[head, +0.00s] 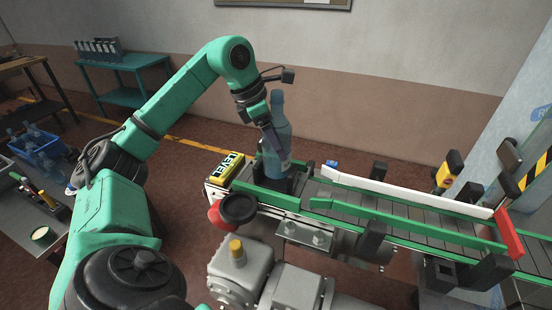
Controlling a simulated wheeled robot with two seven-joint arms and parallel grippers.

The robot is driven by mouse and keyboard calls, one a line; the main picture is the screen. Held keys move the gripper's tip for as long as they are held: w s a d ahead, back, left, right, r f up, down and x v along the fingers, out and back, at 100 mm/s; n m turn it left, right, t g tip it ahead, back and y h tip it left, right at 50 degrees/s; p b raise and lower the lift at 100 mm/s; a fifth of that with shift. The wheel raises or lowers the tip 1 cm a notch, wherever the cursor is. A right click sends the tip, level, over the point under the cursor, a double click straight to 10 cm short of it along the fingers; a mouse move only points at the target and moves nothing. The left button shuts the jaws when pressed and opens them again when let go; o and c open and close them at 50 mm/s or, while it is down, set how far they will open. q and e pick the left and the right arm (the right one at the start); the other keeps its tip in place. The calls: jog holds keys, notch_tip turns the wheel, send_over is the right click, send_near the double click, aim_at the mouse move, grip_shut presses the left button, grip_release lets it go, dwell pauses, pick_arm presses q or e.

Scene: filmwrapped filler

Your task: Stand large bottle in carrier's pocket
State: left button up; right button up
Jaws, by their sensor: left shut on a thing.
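The large blue bottle (278,155) is upright, or nearly so, at the left end of the conveyor. My left gripper (268,130) is shut on it from the left, around its upper body. The bottle's lower end meets a dark carrier (286,183) on the conveyor. The carrier's walls hide the bottle's base, so I cannot tell whether it rests on the pocket's floor. My right gripper is not in view.
The conveyor (385,207) runs right between green rails, with a white guide bar (400,190). A yellow block marked "LEVEL" (227,167) sits at its left end. A grey motor (250,275) stands in front. A blue crate (40,150) with bottles is far left.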

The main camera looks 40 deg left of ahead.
aim_at(274, 153)
pick_arm(q)
jog(key=f, duration=0.1)
jog(key=f+b, duration=0.1)
jog(key=f, duration=0.1)
jog(key=shift+s, duration=0.35)
jog(key=shift+s+f, duration=0.1)
jog(key=shift+f, duration=0.1)
jog(key=shift+w+f, duration=0.15)
jog(key=shift+w, duration=0.05)
jog(key=o, duration=1.1)
jog(key=shift+o, duration=0.2)
jog(key=shift+s+r, duration=0.1)
jog(key=shift+r, duration=0.35)
jog(key=p+v, duration=0.2)
jog(key=v, duration=0.9)
jog(key=shift+r, duration=0.15)
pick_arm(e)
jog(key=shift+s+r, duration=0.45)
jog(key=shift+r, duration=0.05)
pick_arm(q)
jog(key=shift+s+a, duration=0.1)
jog(key=shift+a, duration=0.05)
